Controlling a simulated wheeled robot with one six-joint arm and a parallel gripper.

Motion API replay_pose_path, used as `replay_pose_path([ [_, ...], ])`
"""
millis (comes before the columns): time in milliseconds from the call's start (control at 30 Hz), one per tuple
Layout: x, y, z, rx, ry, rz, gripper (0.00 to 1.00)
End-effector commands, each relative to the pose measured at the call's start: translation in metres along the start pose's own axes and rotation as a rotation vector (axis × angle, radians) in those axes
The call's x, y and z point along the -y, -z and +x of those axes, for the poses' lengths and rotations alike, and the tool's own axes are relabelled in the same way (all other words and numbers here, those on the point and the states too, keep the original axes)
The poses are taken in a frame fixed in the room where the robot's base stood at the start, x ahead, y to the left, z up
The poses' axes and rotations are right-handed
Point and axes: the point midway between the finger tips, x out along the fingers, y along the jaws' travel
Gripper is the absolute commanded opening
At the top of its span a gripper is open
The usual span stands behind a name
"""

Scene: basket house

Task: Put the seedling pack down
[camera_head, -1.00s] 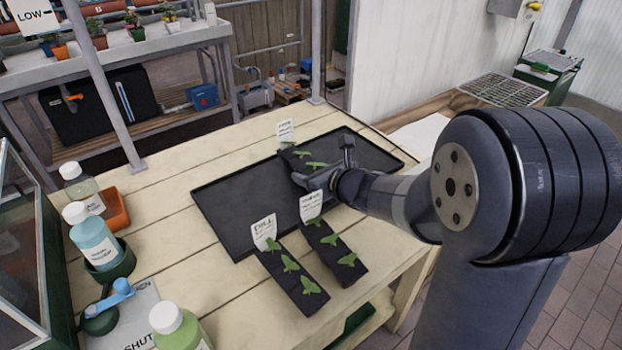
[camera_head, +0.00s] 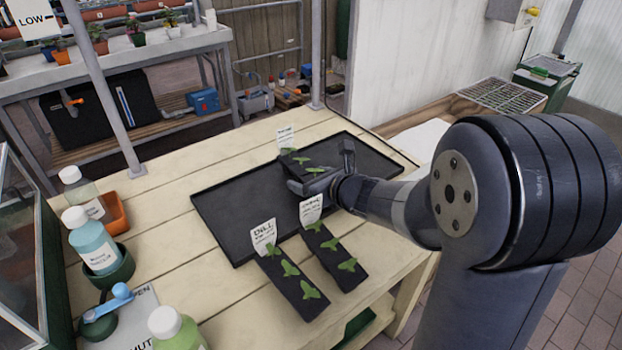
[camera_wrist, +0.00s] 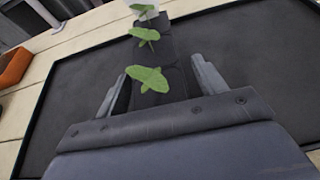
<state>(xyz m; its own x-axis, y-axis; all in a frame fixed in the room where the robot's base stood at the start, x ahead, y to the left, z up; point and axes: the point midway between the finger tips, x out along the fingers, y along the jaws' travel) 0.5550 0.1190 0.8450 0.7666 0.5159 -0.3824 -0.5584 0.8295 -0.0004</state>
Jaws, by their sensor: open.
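A dark seedling pack (camera_head: 299,167) with green seedlings and a white label lies in the black tray (camera_head: 230,205), toward its far side. My gripper (camera_head: 319,166) is at the pack's near end, with one finger on each side. In the wrist view the pack (camera_wrist: 168,75) runs away between the two spread fingers, with dark gaps beside it. My gripper (camera_wrist: 157,83) is open. The near end of the pack is hidden by my gripper.
Two other labelled packs, the dill pack (camera_head: 292,290) and another pack (camera_head: 335,255), lie at the tray's front edge. Bottles (camera_head: 93,240) and an orange container (camera_head: 115,212) stand at the left. The tray's left part is bare.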

Motion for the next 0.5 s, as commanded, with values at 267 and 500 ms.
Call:
replay_pose_path([
  [267, 0.001, -0.005, -0.045, 0.002, 0.004, 0.001, 0.67],
  [500, 0.001, -0.004, -0.094, 0.001, 0.003, 0.0, 0.67],
])
